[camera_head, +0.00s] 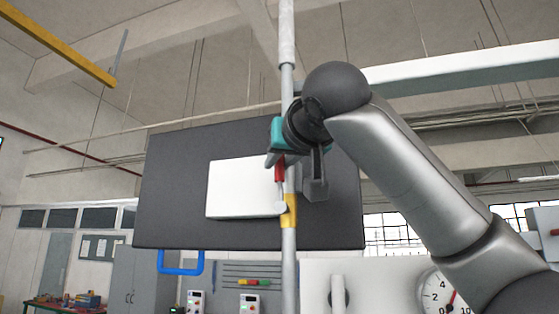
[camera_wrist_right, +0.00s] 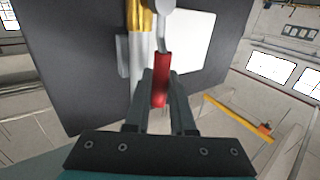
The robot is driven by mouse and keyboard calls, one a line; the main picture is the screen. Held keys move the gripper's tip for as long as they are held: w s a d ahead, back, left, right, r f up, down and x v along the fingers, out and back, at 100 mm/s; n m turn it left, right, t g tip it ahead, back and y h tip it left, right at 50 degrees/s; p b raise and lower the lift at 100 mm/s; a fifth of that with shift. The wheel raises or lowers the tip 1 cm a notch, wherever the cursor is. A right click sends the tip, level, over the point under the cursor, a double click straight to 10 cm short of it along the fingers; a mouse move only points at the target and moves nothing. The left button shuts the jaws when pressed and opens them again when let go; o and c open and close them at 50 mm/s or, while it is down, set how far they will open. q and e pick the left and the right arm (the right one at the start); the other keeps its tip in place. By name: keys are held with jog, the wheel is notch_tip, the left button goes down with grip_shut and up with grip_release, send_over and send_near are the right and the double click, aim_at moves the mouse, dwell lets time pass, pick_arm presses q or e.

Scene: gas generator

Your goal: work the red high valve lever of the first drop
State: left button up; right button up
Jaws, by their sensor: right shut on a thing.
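The red valve lever (camera_head: 280,170) hangs beside a vertical grey pipe (camera_head: 288,243) in the head view, next to a yellow valve body (camera_head: 290,210). In the right wrist view the red lever (camera_wrist_right: 161,80) lies between the two fingers, with the yellow valve body (camera_wrist_right: 141,16) beyond it. My right gripper (camera_wrist_right: 160,98) is shut on the lever. In the head view the right gripper (camera_head: 290,162) is up against the pipe, and my wrist hides part of the lever and pipe. My left gripper is in neither view.
A dark panel (camera_head: 180,190) with a white plate (camera_head: 235,185) stands behind the pipe. A round gauge (camera_head: 440,293) is at the lower right, beneath my right forearm. A blue pipe loop (camera_head: 181,271) and control boxes are low in the background. Left of the pipe looks free.

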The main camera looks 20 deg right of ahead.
grip_shut()
dwell(0.8)
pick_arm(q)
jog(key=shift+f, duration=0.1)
